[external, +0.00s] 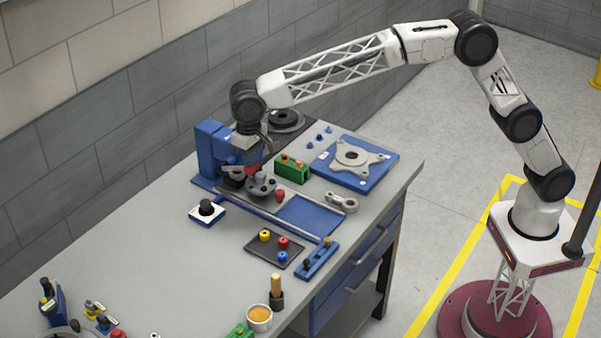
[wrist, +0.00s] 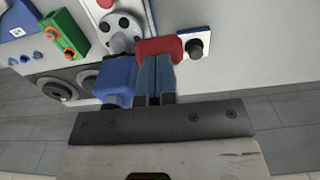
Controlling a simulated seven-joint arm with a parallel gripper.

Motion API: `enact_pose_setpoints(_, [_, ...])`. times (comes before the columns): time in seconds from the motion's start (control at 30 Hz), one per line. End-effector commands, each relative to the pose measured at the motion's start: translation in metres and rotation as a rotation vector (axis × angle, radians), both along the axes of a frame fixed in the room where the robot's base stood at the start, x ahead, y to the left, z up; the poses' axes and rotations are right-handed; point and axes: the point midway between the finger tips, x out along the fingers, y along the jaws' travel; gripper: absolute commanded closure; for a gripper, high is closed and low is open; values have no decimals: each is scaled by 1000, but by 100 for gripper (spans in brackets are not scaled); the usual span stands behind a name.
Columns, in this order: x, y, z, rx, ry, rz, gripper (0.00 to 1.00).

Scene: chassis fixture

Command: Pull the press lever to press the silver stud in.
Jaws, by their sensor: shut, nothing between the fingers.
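The blue press (external: 210,152) stands at the back left of the bench, and its blue body also shows in the wrist view (wrist: 115,80). A red part (external: 246,170), apparently the press lever, is just below my gripper (external: 256,150). In the wrist view the red bar (wrist: 160,47) lies across the tips of my gripper (wrist: 155,68). The two fingers are together with nothing between them; I cannot tell whether they touch the bar. A grey round flanged part (external: 262,185) sits in front of the press. I cannot make out the silver stud.
A green block (external: 292,168) and a blue plate fixture (external: 378,170) are to the right. A dark tray with coloured pegs (external: 262,249) is nearer. The bench's left middle is clear.

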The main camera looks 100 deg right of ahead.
Motion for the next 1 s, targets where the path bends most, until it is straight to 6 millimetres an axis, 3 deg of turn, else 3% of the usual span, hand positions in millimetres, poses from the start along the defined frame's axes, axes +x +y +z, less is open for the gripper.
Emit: enact_pose_setpoints(1.0, [-4,4,-13,0,1,0,100])
